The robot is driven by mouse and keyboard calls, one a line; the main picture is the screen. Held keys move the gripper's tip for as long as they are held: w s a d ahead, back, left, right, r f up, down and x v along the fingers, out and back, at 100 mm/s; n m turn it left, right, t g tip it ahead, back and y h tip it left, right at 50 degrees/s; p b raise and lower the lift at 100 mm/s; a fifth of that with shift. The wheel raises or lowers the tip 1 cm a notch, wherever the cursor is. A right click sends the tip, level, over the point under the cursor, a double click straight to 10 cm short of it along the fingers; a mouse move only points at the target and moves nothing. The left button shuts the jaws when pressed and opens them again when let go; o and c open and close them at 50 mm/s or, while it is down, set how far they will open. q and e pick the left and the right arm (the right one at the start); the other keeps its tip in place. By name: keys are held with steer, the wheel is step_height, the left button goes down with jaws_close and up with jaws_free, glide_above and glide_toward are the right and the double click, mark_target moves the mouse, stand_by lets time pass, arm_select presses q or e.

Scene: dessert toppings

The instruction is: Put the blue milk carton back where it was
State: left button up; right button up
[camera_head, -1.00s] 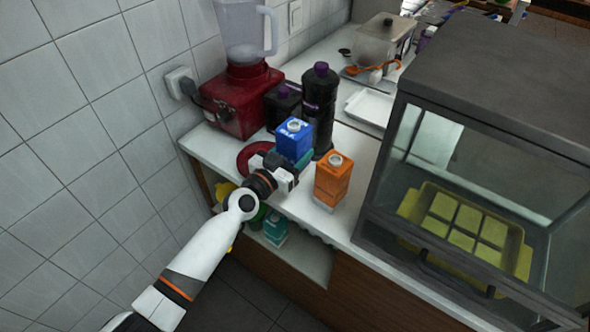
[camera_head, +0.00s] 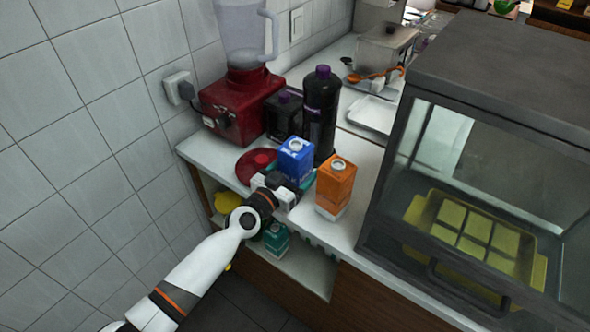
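The blue milk carton (camera_head: 295,160) stands upright at the counter's front part, just left of the orange carton (camera_head: 336,186). My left gripper (camera_head: 286,187) reaches in from the lower left and is against the carton's lower near side, apparently shut on it. Its fingertips are mostly hidden, and I cannot tell whether the carton's base touches the counter. A teal edge shows beside the carton's base. My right gripper is not in view.
A dark bottle (camera_head: 321,112) and a red blender (camera_head: 236,104) stand behind. A red plate (camera_head: 246,168) lies left of the carton. A glass case (camera_head: 480,150) fills the right. A green carton (camera_head: 276,238) stands on the shelf below.

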arm_select(q)
steer(key=shift+r, duration=0.25)
steer(key=v, duration=1.2)
steer(key=shift+p, duration=0.3)
steer(key=shift+f, duration=0.1)
steer(key=s+a+f+n+g+y, duration=0.1)
steer(key=s+a+f+g+y, duration=0.2)
steer(key=f, duration=0.7)
steer(key=s+a+f+n+y, duration=0.1)
steer(key=s+a+f+y, duration=0.2)
steer(key=f, duration=0.8)
steer(key=s+a+f+n+g+y, duration=0.1)
steer(key=s+a+f+g, duration=0.3)
steer(key=f, duration=0.6)
steer(key=s+a+f+g+y, duration=0.1)
steer(key=s+a+f+g, duration=0.1)
steer(key=s+f, duration=0.4)
steer(key=s+a+f+n+g+y, duration=0.1)
steer(key=s+f, duration=0.5)
steer(key=s, duration=1)
steer(key=s+a+f+g+y, duration=0.1)
steer(key=s+a+f+g, duration=0.2)
steer(key=s+f, duration=0.4)
steer(key=s, duration=0.5)
steer(key=shift+a+n+g+y, duration=0.2)
steer(key=shift+n+g+y, duration=0.1)
steer(key=shift+n, duration=0.1)
